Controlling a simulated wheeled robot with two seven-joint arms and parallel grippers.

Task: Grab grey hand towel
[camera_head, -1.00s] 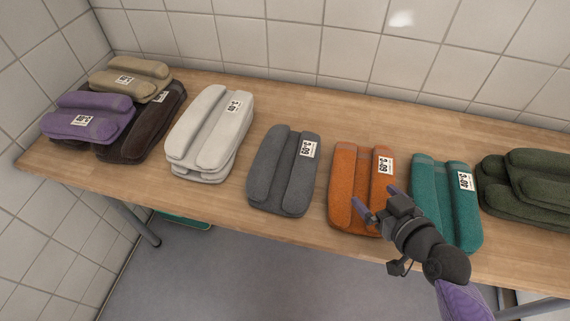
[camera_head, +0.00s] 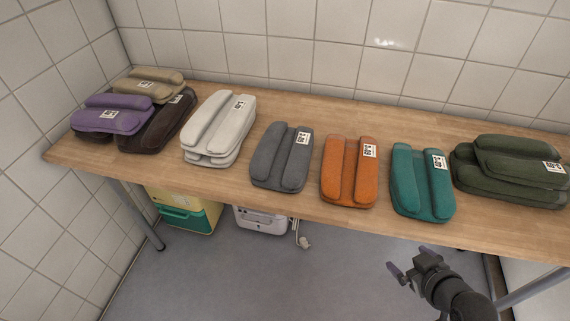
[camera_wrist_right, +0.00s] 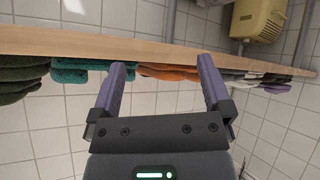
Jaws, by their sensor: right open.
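The grey hand towel (camera_head: 281,157) lies folded on the wooden table near its front edge, with a white tag on its right roll. It sits between the white towels and the orange towel. My right gripper (camera_head: 411,262) is open and empty, in front of the table, below and to the right of the grey towel and well apart from it. In the right wrist view my right gripper (camera_wrist_right: 162,64) has its purple fingers spread, with nothing between them. My left gripper is out of view.
On the table (camera_head: 120,166) are white (camera_head: 217,128), orange (camera_head: 348,172), teal (camera_head: 421,182) and dark green towels (camera_head: 511,172), plus purple (camera_head: 108,117), brown (camera_head: 158,122) and beige towels (camera_head: 147,87) at left. A yellow-green box (camera_head: 187,212) and a white box (camera_head: 259,220) stand beneath.

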